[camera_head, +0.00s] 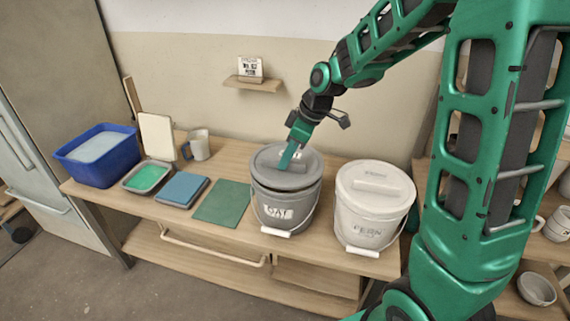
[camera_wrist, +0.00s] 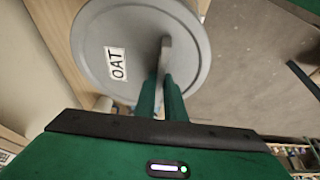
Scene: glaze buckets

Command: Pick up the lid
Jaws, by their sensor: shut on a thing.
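The grey round lid (camera_head: 306,176) is at the top of the grey bucket (camera_head: 283,206) labelled OAT, in the middle of the bench. A dark line shows between lid and bucket; I cannot tell whether they are fully apart. My gripper (camera_head: 289,160) comes down from above and is shut on the bar handle of the lid. In the wrist view the lid (camera_wrist: 140,30) fills the upper left, with an OAT label on it. The green fingers (camera_wrist: 161,88) close on its handle (camera_wrist: 166,55). The fingers hide part of the handle.
A white bucket (camera_head: 372,220) labelled FERN, lidded, stands close on the right. To the left on the wooden bench are a green mat (camera_head: 222,203), a blue pad (camera_head: 182,188), a tray (camera_head: 146,177), a mug (camera_head: 199,146) and a blue tub (camera_head: 98,156). A small wall shelf (camera_head: 254,84) is behind.

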